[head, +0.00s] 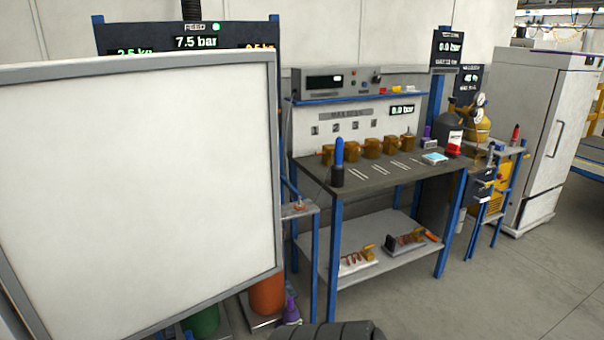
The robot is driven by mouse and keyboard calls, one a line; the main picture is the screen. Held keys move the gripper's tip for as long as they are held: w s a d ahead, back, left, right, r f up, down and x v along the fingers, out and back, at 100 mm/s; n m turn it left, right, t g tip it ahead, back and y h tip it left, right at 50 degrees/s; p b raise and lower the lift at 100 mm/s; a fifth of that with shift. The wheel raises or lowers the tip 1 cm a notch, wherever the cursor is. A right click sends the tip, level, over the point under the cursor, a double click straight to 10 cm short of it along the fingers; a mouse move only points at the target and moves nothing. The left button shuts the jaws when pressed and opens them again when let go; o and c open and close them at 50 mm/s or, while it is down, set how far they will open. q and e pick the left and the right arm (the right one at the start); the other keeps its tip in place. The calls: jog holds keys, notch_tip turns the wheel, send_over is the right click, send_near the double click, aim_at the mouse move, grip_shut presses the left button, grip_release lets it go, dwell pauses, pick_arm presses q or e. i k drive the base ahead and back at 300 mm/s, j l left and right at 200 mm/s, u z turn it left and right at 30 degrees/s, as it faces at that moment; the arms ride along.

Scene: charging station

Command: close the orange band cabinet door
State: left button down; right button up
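A large white panel with a grey frame (140,190) stands upright very close to me and fills the left of the head view. It looks like a swung-out door, but I see no orange band on it and cannot tell whether it is the orange band cabinet door. No handle or hinge shows on it. It hides most of what stands behind it.
A blue-legged workbench (390,175) with a lower shelf stands in the middle. Behind the panel's lower edge are an orange cylinder (267,294) and a green one (203,322). A tall white cabinet (540,130) stands shut at the right. Floor at lower right is clear.

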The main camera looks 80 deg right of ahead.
aim_at(141, 194)
jog(key=l+z, duration=0.4)
jog(key=l, duration=0.25)
jog(key=l+z, duration=0.45)
jog(key=l, duration=0.2)
jog(key=i, duration=0.05)
